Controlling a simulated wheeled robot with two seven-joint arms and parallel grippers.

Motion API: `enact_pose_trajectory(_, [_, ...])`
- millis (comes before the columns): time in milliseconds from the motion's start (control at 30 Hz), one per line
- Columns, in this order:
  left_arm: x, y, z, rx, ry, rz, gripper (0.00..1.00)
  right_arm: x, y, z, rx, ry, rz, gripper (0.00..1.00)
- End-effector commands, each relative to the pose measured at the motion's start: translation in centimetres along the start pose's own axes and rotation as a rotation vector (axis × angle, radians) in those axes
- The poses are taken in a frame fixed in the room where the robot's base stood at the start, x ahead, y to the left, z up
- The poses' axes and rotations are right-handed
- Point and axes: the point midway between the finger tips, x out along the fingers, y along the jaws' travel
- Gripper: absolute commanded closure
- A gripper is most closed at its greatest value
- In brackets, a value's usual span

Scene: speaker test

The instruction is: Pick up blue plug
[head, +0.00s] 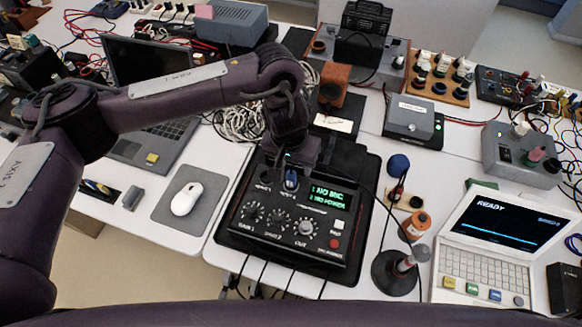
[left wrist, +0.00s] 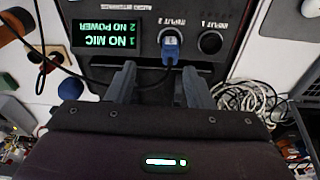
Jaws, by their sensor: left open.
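The blue plug (head: 291,180) sits in a socket at the back edge of the black audio box (head: 257,240). In the left wrist view the blue plug (left wrist: 170,46) is in the socket labelled INPUT 2, and a dark cable trails from it toward my fingers. The round INPUT 1 socket (left wrist: 210,42) beside it is empty. My left gripper (head: 289,166) hangs just behind the plug. In the left wrist view my left gripper (left wrist: 157,76) is open, its two fingers apart with nothing between the tips. My right gripper is not in view.
The box's display (head: 329,194) reads NO MIC and NO POWER. A mouse (head: 187,198) on a grey pad and a laptop (head: 150,75) lie left. A microphone stand (head: 395,272) and a white terminal (head: 490,291) stand right. Cables cross the table.

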Motion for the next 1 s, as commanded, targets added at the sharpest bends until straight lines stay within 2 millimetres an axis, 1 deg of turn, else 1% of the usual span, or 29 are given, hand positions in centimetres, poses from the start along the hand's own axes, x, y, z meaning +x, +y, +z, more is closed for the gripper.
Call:
enact_pose_trajectory(33, [-0.2, -0.9, -0.1, -0.022, -0.009, -0.025, 0.53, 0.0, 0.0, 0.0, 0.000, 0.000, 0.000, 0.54])
enact_pose_trajectory(133, [0.2, -1.7, -0.1, -0.049, -0.019, -0.046, 0.53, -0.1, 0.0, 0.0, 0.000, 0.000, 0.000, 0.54])
enact_pose_trajectory(367, [2.7, -1.7, -0.1, -0.050, -0.020, -0.047, 0.53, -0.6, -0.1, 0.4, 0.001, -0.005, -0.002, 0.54])
enact_pose_trajectory(533, [5.1, -1.5, -0.3, -0.049, -0.019, -0.047, 0.53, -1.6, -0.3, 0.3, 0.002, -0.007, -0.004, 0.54])
enact_pose_trajectory(600, [6.2, -1.5, -0.2, -0.048, -0.019, -0.044, 0.53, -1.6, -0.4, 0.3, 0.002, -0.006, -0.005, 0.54])
enact_pose_trajectory(700, [7.1, -1.5, -0.2, -0.048, -0.017, -0.042, 0.53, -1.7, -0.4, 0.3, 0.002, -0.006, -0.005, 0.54])
enact_pose_trajectory(933, [7.4, -1.5, -0.2, -0.047, -0.015, -0.041, 0.53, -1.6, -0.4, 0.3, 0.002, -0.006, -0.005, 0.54])
enact_pose_trajectory(967, [7.4, -1.5, -0.2, -0.047, -0.015, -0.041, 0.54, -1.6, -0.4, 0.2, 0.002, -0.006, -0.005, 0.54])
enact_pose_trajectory(1000, [7.4, -1.5, -0.2, -0.047, -0.015, -0.041, 0.59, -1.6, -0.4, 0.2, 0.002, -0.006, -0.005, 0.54])
